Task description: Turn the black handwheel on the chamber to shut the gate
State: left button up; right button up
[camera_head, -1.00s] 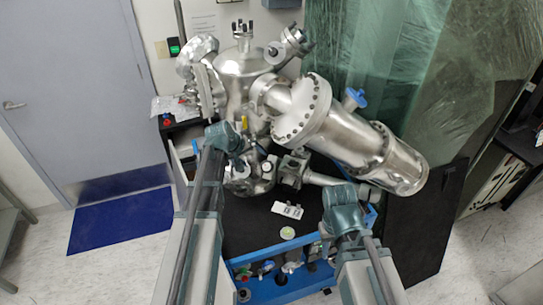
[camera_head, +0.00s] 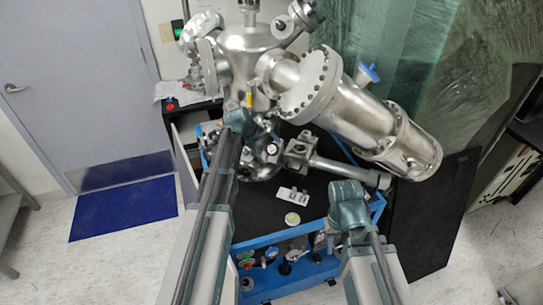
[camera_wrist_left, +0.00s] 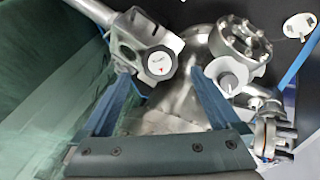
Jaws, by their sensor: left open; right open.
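The steel chamber (camera_head: 248,45) stands on a black-topped cart. A faceted knob with a dark edge and a round white face (camera_wrist_left: 159,63) shows in the left wrist view; it looks like the handwheel. It also seems to show in the head view (camera_head: 272,149), small, just right of my left gripper. My left gripper (camera_head: 246,124) is at the chamber's lower front. In the left wrist view its blue fingers (camera_wrist_left: 158,88) are open and apart, with the knob beyond and between them. Contact cannot be seen. My right gripper (camera_head: 349,205) is over the cart's right front, its fingers mostly hidden.
A large steel cylinder (camera_head: 350,110) juts right from the chamber, with a thinner tube (camera_head: 340,170) below it. A second pale knob (camera_wrist_left: 230,82) sits beside the flange. Small plates (camera_head: 292,195) lie on the cart top. A green plastic curtain (camera_head: 420,60) hangs behind.

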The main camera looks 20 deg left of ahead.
aim_at(272, 148)
pick_arm(q)
jog(key=b+x, duration=0.3)
jog(key=x, duration=0.2)
jog(key=shift+w+d+f+b, duration=0.1)
jog(key=shift+w+f+b, duration=0.05)
jog(key=shift+f+b, duration=0.15)
jog(key=shift+r, duration=0.1)
jog(key=c, duration=1.4)
